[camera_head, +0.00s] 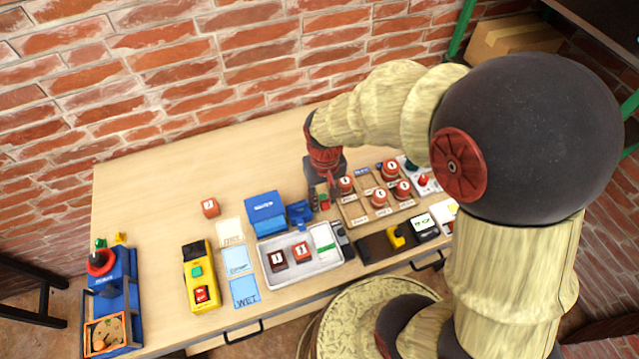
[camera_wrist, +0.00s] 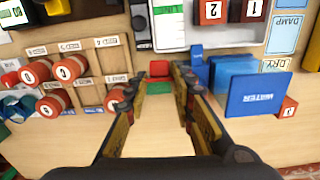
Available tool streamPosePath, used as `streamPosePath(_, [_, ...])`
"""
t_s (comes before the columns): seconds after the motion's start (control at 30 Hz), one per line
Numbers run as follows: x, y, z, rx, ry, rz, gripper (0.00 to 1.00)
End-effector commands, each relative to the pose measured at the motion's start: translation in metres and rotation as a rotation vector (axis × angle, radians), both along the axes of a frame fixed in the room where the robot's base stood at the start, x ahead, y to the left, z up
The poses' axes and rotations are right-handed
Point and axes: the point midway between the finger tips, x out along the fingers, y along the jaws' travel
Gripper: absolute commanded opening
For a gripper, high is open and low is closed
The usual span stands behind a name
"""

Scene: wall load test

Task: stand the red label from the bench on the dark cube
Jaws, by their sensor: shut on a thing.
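My gripper (camera_head: 318,198) is low over the bench (camera_head: 160,180), between the blue box and the wooden board. In the wrist view its fingers (camera_wrist: 158,76) stand either side of a small red label (camera_wrist: 159,68) and are shut on it. A small green piece (camera_wrist: 160,88) shows right beside the red label; whether it is also held is unclear. The dark cube (camera_head: 278,261), marked 1, sits in the white tray (camera_head: 291,284) at the left of an orange-red cube (camera_head: 301,251) marked 2. The dark cube also shows at the wrist view's top edge (camera_wrist: 250,11).
A loose orange cube (camera_head: 210,208), a yellow button box (camera_head: 200,276) and DRY, DAMP and WET cards (camera_head: 243,293) lie further left.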

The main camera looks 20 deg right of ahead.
Motion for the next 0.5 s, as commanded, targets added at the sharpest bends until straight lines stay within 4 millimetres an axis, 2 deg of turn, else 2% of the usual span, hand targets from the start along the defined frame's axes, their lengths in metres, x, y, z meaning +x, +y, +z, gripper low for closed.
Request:
streamPosePath(0.13, [-0.014, 0.002, 0.007, 0.0, -0.001, 0.0, 0.13])
streamPosePath(0.33, [-0.02, 0.003, 0.009, 0.0, 0.0, 0.007, 0.13])
streamPosePath(0.43, [-0.007, 0.003, 0.015, 0.0, -0.003, 0.024, 0.13])
streamPosePath(0.5, [0.011, 0.004, 0.021, 0.0, -0.002, 0.036, 0.13])
